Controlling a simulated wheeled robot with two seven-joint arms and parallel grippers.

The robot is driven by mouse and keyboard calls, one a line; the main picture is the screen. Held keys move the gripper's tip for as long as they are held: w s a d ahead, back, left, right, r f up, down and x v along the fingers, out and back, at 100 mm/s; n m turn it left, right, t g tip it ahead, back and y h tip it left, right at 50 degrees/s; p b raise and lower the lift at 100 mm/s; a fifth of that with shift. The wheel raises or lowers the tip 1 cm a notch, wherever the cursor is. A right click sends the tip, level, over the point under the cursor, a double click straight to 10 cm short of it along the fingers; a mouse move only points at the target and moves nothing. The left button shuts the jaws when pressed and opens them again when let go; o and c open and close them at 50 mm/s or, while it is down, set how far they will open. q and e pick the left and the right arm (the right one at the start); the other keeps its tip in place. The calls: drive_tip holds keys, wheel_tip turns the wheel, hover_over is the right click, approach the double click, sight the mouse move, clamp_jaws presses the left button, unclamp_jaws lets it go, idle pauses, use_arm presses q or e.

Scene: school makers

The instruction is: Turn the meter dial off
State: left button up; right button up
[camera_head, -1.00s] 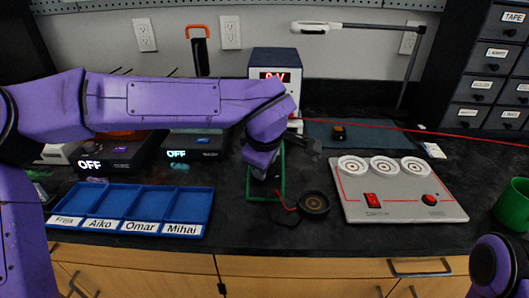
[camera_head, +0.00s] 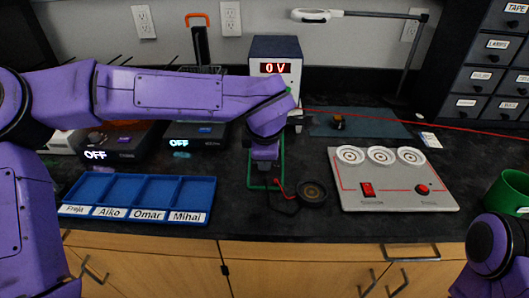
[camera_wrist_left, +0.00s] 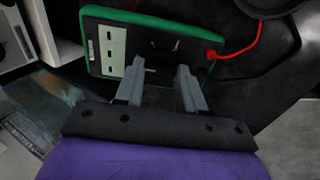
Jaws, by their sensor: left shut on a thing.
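The meter is a dark box with a green rim (camera_head: 280,160), lying on the black bench in the head view, mostly hidden behind my left wrist. In the left wrist view its green case (camera_wrist_left: 150,19) shows a pale label panel and a red lead at the right corner. My left gripper (camera_wrist_left: 160,68) has its two grey fingers at the meter's face, shut on the dial. The dial is dark and hardly visible between the fingers, so its setting cannot be read. My right gripper is outside the views; only part of my right arm shows at the lower right.
A dark round piece (camera_head: 312,193) sits right of the meter near the red lead. A blue name tray (camera_head: 135,178) is left, a grey switch panel (camera_head: 393,190) right. A power supply (camera_head: 275,50) reading 0 V stands behind. A green cup (camera_head: 508,192) is far right.

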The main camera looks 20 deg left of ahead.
use_arm(q)
drive_tip(key=o, duration=1)
drive_tip(key=shift+o, duration=0.2)
drive_tip(key=shift+r, duration=0.1)
drive_tip(key=p+v, duration=0.1)
drive_tip(key=v, duration=0.9)
drive_tip(key=shift+p, duration=0.35)
drive_tip(key=shift+s, duration=0.15)
